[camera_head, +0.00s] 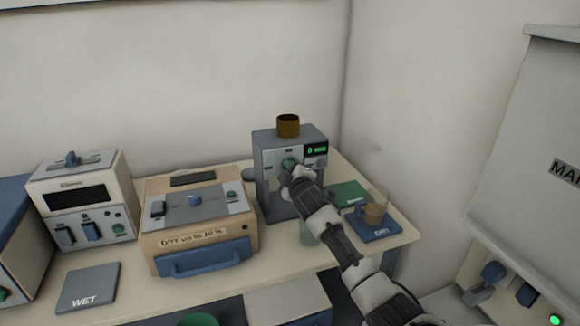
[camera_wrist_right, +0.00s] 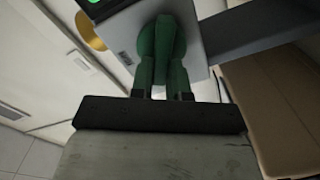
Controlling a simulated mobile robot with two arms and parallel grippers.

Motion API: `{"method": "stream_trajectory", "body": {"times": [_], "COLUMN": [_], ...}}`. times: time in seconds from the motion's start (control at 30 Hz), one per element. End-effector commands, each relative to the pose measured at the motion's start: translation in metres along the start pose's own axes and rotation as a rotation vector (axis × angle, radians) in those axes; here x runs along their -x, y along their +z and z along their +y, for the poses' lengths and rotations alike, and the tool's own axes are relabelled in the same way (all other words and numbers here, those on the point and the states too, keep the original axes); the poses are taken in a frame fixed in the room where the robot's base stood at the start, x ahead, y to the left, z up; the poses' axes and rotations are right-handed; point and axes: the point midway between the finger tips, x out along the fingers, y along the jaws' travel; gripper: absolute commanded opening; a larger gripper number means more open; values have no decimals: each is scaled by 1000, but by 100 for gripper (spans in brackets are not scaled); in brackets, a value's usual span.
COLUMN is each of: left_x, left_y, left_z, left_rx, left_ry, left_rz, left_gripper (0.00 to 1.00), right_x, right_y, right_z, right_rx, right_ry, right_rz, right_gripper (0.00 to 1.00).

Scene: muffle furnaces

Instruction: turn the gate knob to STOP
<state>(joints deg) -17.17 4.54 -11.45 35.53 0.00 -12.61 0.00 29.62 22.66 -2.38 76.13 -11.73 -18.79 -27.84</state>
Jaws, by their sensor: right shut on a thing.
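The gate knob (camera_head: 288,164) is a green knob on the front of a grey machine (camera_head: 270,190) with a brown cup-like hopper (camera_head: 288,126) on top. My right gripper (camera_head: 297,177) is at the machine's front and shut on the knob. In the right wrist view the green knob (camera_wrist_right: 163,38) sits between the fingers of the right gripper (camera_wrist_right: 162,72). The labels around the knob are too small to read, so its setting cannot be told. A green lit display (camera_head: 316,151) is right of the knob. My left gripper is not in view.
A blue DRY mat (camera_head: 378,232) with a beaker (camera_head: 374,212) lies right of the machine. A tan box (camera_head: 200,225) with a blue handle stands left, near a grey WET mat (camera_head: 88,287). A wall is close behind.

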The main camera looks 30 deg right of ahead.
Motion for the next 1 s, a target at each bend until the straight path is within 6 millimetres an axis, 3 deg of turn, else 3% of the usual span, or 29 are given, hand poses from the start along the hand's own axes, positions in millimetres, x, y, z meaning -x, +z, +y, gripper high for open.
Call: {"method": "stream_trajectory", "body": {"times": [0.5, 1.0], "left_x": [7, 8], "left_y": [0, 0], "left_z": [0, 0], "left_rx": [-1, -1], "left_ry": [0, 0], "left_rz": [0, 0], "left_gripper": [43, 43], "right_x": [0, 0], "right_y": [2, 3], "right_z": [-8, -10], "right_rx": [413, 542], "right_ry": [-3, -3], "right_rz": [-1, -1], "right_gripper": [0, 0]}}
